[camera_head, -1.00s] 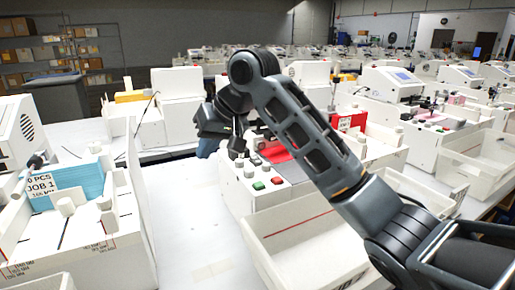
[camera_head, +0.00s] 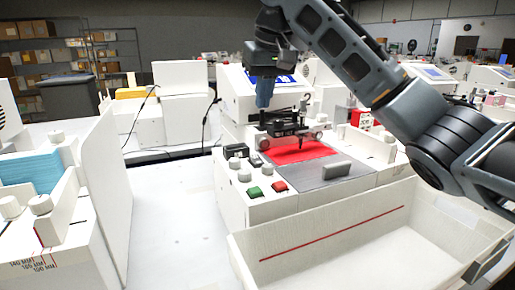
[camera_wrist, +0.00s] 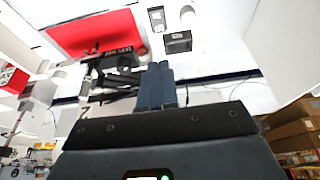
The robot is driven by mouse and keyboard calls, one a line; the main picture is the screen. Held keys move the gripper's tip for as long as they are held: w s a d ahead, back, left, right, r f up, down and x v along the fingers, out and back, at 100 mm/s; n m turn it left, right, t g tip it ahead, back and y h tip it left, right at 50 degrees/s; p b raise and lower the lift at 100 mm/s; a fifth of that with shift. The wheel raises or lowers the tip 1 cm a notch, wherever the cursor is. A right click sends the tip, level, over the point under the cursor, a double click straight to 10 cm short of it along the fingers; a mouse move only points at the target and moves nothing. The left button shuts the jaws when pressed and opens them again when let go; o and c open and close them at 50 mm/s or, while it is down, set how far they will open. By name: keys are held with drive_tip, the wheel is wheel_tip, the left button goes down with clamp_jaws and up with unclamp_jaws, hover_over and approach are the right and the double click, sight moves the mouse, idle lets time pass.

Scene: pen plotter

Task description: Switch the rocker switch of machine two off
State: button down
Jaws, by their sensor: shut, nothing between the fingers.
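The white plotter in the middle (camera_head: 285,205) has a control panel at its left end. A small dark switch (camera_head: 256,160) sits there beside the red sheet, and looks like the rocker switch. No label reading machine two is legible. My gripper (camera_head: 264,103) is shut and empty, its blue fingers (camera_wrist: 156,68) pointing down above the machine's back, apart from the panel.
White knobs, a green button (camera_head: 254,191) and a red button (camera_head: 279,186) are close to the switch. The pen carriage (camera_head: 285,132) stands behind the red sheet (camera_head: 300,153). A white tray (camera_head: 340,240) is in front. The table left of the machine (camera_head: 172,215) is clear.

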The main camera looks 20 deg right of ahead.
sight(254, 156)
drive_tip(key=x, duration=1.4)
drive_tip(key=shift+s+f, duration=0.15)
drive_tip(key=shift+s, duration=0.2)
drive_tip(key=shift+a, duration=0.1)
